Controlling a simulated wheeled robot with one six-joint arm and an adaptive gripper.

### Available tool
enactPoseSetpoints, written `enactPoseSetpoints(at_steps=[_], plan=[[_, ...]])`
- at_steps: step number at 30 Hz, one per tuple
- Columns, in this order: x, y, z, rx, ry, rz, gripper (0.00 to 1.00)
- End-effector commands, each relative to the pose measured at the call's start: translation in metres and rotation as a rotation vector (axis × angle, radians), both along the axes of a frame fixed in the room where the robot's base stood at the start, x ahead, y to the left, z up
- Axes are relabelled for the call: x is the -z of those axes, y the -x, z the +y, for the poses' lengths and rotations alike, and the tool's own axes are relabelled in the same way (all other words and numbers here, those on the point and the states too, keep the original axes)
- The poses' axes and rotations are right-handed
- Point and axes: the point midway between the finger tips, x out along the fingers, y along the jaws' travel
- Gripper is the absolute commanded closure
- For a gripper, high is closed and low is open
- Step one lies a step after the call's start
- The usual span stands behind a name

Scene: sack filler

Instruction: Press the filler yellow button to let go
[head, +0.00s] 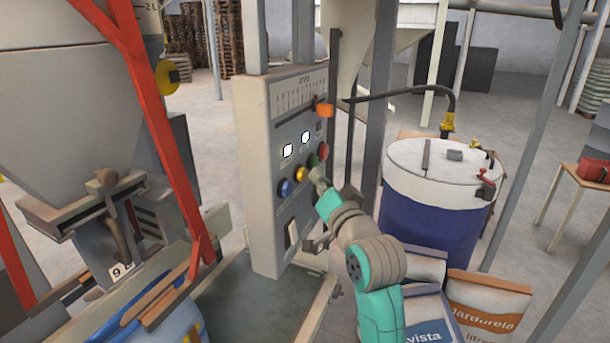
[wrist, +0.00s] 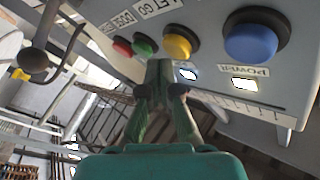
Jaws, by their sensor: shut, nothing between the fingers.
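The yellow button (head: 300,174) is on the front of the grey filler panel (head: 262,150), between a blue button (head: 285,188) and a green button (head: 312,160). My gripper (head: 317,176) is shut and empty, with its tips close in front of the panel, just right of the yellow button. In the wrist view the yellow button (wrist: 181,41) shows in full under a label reading LET GO, and my gripper's fingertips (wrist: 160,72) lie just below it in the picture. I cannot tell whether they touch the panel.
A blue and white drum (head: 438,190) and several sacks (head: 488,306) stand right of my arm. A red post (head: 160,120) and a hopper (head: 60,90) are at left.

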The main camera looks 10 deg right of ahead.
Motion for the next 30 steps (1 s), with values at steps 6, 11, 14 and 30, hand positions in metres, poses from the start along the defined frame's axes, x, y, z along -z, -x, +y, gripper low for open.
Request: enactPoseSetpoints(at_steps=[6, 11, 14, 30], plan=[[0.000, 0.004, -0.005, 0.000, 0.001, 0.000, 1.00], [0.000, 0.004, -0.005, -0.001, 0.001, -0.001, 1.00], [0.000, 0.005, -0.006, 0.001, 0.001, -0.001, 1.00], [0.000, 0.031, -0.043, 0.002, 0.001, -0.001, 1.00]])
